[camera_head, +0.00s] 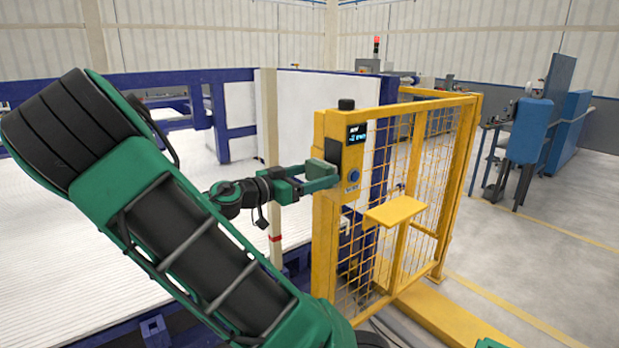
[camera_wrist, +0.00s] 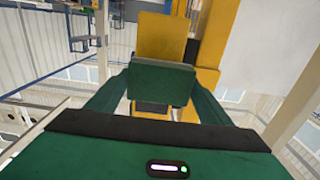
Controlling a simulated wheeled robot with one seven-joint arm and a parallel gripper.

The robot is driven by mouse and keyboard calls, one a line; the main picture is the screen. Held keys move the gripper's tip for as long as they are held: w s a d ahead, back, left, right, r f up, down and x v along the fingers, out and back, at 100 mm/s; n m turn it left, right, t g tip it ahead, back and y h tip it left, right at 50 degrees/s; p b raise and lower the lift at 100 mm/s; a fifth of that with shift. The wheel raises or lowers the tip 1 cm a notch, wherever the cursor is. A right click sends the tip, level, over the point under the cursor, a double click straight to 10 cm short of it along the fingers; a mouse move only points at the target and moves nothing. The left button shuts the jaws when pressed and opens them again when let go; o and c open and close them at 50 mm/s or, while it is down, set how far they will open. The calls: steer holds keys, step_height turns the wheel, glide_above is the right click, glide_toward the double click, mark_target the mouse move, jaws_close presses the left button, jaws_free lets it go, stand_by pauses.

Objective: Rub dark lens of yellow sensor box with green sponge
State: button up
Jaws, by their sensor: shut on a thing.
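The yellow sensor box (camera_head: 345,118) sits at the top of a yellow fence post. It has a small lit display (camera_head: 357,134) and a blue round button (camera_head: 354,176). A dark patch, likely the lens (camera_head: 333,150), shows on its left side, partly behind the sponge. My gripper (camera_head: 322,174) is shut on the green sponge (camera_wrist: 162,82) and holds it right at that side of the box. The sponge spans both fingers in the wrist view and hides the box face behind it. I cannot tell whether sponge and lens touch.
A yellow mesh fence (camera_head: 425,160) with a small yellow shelf (camera_head: 396,211) stands right of the box. A white panel (camera_head: 305,105) and blue-framed machine stand behind and left. Open floor (camera_head: 530,245) lies to the right.

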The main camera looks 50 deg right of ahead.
mark_target(329, 189)
steer(key=shift+s+d, duration=0.15)
steer(key=shift+d, duration=0.55)
steer(key=shift+s, duration=0.1)
steer(key=shift+s+a, duration=0.3)
steer(key=shift+s, duration=0.6)
steer(key=shift+s+a, duration=0.25)
steer(key=shift+s, duration=0.65)
steer(key=shift+s+d, duration=0.1)
steer(key=shift+d, duration=0.05)
steer(key=shift+w+d+r, duration=0.1)
steer(key=shift+w+d, duration=0.1)
steer(key=shift+w, duration=0.45)
steer(key=shift+w+d+f, duration=0.1)
steer(key=shift+w+d, duration=0.1)
steer(key=shift+w, duration=0.45)
steer(key=shift+w+d+r, duration=0.1)
steer(key=shift+w+d, duration=0.1)
steer(key=shift+w, duration=0.45)
steer(key=shift+c, duration=0.4)
steer(key=shift+v, duration=3.05)
